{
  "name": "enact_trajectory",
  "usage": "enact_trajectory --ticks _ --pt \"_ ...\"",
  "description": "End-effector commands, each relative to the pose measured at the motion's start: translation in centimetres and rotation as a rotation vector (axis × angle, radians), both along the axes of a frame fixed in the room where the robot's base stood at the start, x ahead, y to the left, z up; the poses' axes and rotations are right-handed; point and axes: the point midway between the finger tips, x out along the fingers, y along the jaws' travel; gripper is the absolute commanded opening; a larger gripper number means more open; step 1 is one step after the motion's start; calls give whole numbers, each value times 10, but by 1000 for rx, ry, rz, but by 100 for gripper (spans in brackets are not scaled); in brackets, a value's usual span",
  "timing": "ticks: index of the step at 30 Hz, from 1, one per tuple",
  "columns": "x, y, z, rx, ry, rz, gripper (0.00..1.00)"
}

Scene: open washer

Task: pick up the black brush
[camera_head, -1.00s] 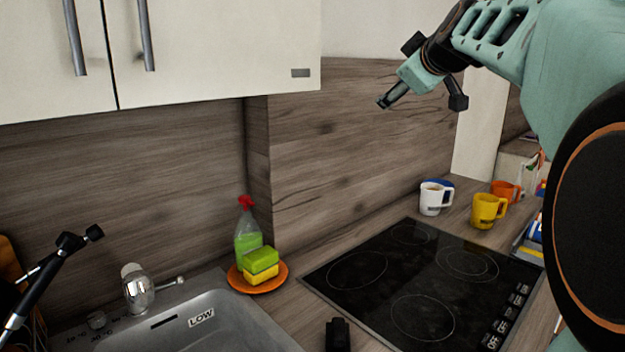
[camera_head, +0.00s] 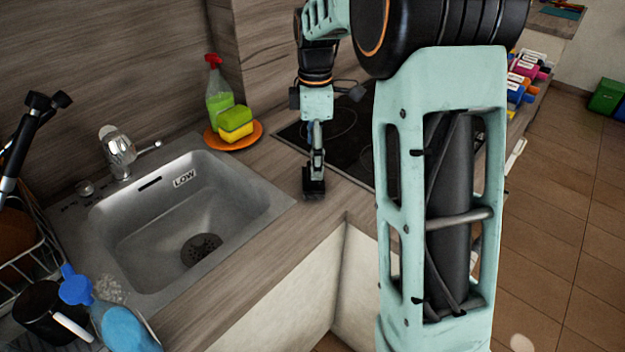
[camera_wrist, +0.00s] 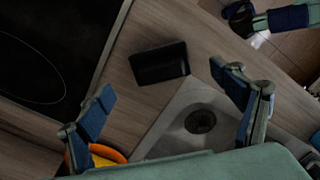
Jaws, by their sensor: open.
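The black brush (camera_wrist: 159,63) shows in the wrist view as a dark block lying on the wooden counter, between the cooktop and the sink. In the head view it is a small dark shape (camera_head: 314,186) near the counter's front edge, partly hidden by my gripper (camera_head: 316,158), which points down above it. In the wrist view my gripper (camera_wrist: 165,88) is open, with its blue-padded fingers apart on either side of the brush's line and nothing held. I cannot tell the exact height gap between fingertips and brush.
The sink (camera_head: 232,190) lies left of the brush and the black cooktop (camera_head: 350,125) behind and right. An orange plate (camera_head: 212,140) with sponges (camera_head: 236,120) and a spray bottle (camera_head: 217,92) stands behind. A dish rack (camera_head: 35,255) is at far left.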

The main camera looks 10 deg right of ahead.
Motion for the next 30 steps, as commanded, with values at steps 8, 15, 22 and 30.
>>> enact_trajectory --ticks 8,15,22,30 --pt "0 3 -27 0 1 0 86" --pt "0 4 -57 0 -1 -1 86" --pt "0 4 -60 1 -3 -1 86" --pt "1 4 -60 0 -4 -1 62"
